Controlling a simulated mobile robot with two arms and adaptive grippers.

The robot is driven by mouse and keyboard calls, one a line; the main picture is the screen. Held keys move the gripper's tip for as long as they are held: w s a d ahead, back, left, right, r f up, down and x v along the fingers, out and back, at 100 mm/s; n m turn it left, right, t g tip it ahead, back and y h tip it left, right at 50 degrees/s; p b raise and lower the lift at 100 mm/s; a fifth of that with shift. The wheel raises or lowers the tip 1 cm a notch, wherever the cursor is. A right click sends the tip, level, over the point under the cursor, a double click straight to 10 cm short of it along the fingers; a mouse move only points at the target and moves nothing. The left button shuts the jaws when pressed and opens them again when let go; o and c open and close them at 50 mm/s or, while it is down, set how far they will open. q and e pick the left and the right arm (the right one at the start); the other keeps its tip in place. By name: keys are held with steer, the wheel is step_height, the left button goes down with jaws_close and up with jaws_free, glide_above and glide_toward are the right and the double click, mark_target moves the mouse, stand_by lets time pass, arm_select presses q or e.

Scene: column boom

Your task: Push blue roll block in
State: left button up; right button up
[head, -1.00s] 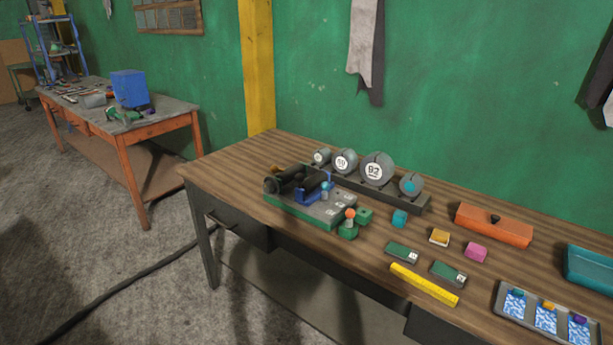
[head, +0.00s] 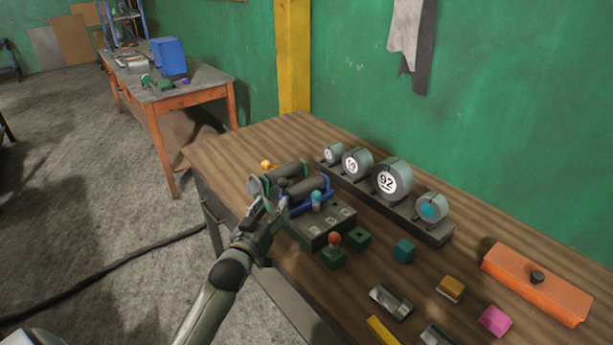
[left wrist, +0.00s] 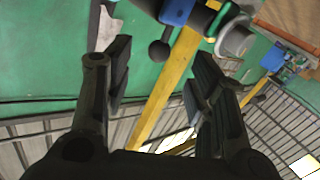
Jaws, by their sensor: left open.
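The roll device (head: 315,228) stands on the wooden bench, with dark rollers (head: 305,187) on its top. The blue roll block (head: 325,184) is a blue bracket at the roller's end, beside a light-blue knob (head: 317,199). My left gripper (head: 270,205) is at the near left side of the device and hides part of it. Its fingers are open, with nothing between them. In the left wrist view, a blue part (left wrist: 177,10) and a dark ball knob (left wrist: 159,51) show beyond the open fingers (left wrist: 160,60). I cannot tell whether the gripper touches the block.
A rack of numbered round weights (head: 393,178) stands behind the device. An orange box (head: 535,285) sits at the right edge.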

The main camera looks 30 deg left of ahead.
mark_target(281, 186)
arm_select(q)
steer(key=w, duration=0.1)
steer(key=w+a+r, duration=0.1)
steer(key=w+p, duration=0.1)
steer(key=shift+w+a+r, duration=0.3)
steer(key=shift+w+r, duration=0.05)
steer(key=w, duration=0.5)
steer(key=shift+a+f, duration=0.15)
steer(key=shift+a, duration=0.2)
steer(key=shift+w+a+p, duration=0.15)
steer(key=shift+w+p, duration=0.15)
steer(key=shift+w, duration=0.4)
arm_select(e)
steer(key=shift+s+a+r, duration=0.1)
steer(key=shift+r, duration=0.35)
steer(key=shift+s+a+r, duration=0.1)
steer(key=shift+r, duration=0.3)
arm_select(q)
steer(key=shift+c, duration=0.4)
arm_select(e)
steer(key=shift+s, duration=0.1)
arm_select(q)
steer(key=shift+c, duration=1.3)
jaws_close()
arm_select(e)
steer(key=shift+s, duration=0.15)
